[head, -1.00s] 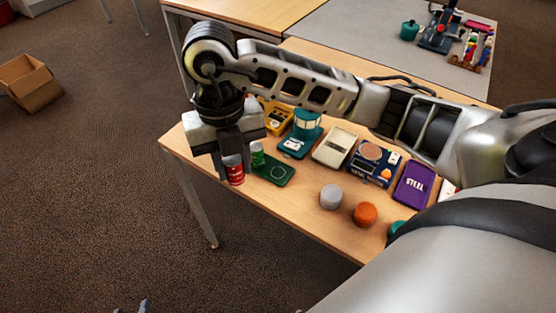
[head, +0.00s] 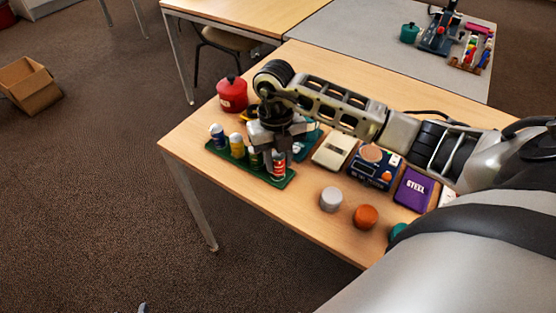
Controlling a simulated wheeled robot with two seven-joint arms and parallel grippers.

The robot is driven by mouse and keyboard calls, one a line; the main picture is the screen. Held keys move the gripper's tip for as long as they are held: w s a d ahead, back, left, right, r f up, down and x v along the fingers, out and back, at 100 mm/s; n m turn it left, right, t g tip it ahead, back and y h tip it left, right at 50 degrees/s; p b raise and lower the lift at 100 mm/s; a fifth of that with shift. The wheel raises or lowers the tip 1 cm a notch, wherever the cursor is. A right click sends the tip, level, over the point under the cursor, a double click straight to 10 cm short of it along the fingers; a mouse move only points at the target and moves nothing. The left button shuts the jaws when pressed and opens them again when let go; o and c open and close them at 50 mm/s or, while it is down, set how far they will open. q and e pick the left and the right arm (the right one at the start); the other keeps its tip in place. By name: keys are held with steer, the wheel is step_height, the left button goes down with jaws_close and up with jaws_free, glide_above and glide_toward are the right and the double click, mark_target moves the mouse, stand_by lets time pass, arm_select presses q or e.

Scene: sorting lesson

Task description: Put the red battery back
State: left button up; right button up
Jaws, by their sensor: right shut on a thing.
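The red battery (head: 279,168) is upright between the fingers of my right gripper (head: 279,156), which is shut on it. It is at the right end of the green holder (head: 213,147); I cannot tell whether its base touches. A blue-and-white battery (head: 217,136), a yellow battery (head: 237,145) and a green battery (head: 255,159) stand in a row to its left on the holder. The gripper partly covers the green one. Only a small tip of what seems to be my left gripper (head: 143,308) shows at the bottom edge.
A red pot (head: 232,94) stands behind the holder. A cream device (head: 333,151), a blue box (head: 374,167) and a purple STEEL box (head: 414,188) are to the right. Grey (head: 331,199) and orange (head: 365,216) round pieces lie in front. The table's front left is clear.

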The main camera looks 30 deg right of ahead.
steer(key=shift+f, duration=0.6)
steer(key=shift+f, duration=0.15)
steer(key=o, duration=1)
steer(key=shift+o, duration=0.2)
